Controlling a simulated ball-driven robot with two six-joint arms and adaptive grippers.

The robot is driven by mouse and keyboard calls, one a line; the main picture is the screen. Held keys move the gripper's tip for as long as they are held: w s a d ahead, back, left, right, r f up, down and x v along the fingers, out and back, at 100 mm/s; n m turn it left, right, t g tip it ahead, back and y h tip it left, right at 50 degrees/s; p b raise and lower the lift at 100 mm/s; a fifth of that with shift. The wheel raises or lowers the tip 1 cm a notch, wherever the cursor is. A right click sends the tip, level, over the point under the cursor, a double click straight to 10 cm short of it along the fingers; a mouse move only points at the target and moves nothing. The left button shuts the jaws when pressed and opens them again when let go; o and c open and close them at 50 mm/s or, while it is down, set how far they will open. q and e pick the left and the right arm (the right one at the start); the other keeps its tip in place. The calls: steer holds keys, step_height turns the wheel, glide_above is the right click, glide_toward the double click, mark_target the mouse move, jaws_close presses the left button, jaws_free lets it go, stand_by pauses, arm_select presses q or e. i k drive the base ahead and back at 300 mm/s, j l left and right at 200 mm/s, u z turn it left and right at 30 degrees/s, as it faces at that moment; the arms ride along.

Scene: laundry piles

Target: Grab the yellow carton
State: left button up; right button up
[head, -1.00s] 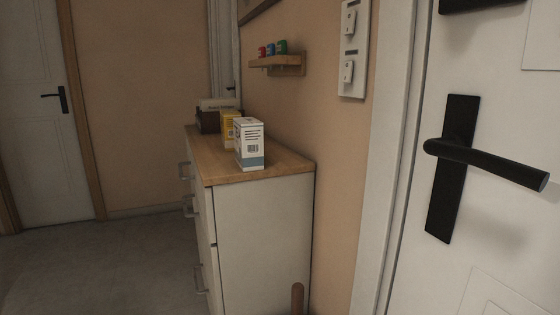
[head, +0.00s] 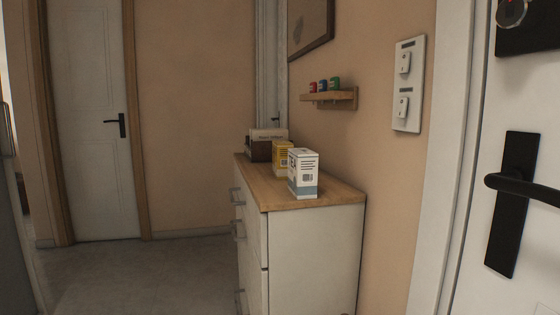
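The yellow carton (head: 283,156) stands upright on the wooden top of a white chest of drawers (head: 316,250). A white and blue-grey carton (head: 303,174) stands in front of it and hides part of its right side. A dark brown box with papers (head: 263,148) is just behind the yellow carton. Neither of my grippers is in the head view.
A wall shelf (head: 330,97) with small red, blue and green items hangs above the chest. A white door with a black handle (head: 515,200) is close at right. A closed door (head: 95,125) stands at far left. The grey floor (head: 140,275) left of the chest is clear.

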mark_target(280, 148)
steer(key=i+j+z, duration=0.25)
steer(key=j, duration=0.45)
steer(key=j+z, duration=0.2)
steer(key=j, duration=0.5)
steer(key=i+j+z, duration=0.25)
steer(key=j, duration=0.5)
steer(key=k+l, duration=0.05)
steer(key=k, duration=0.05)
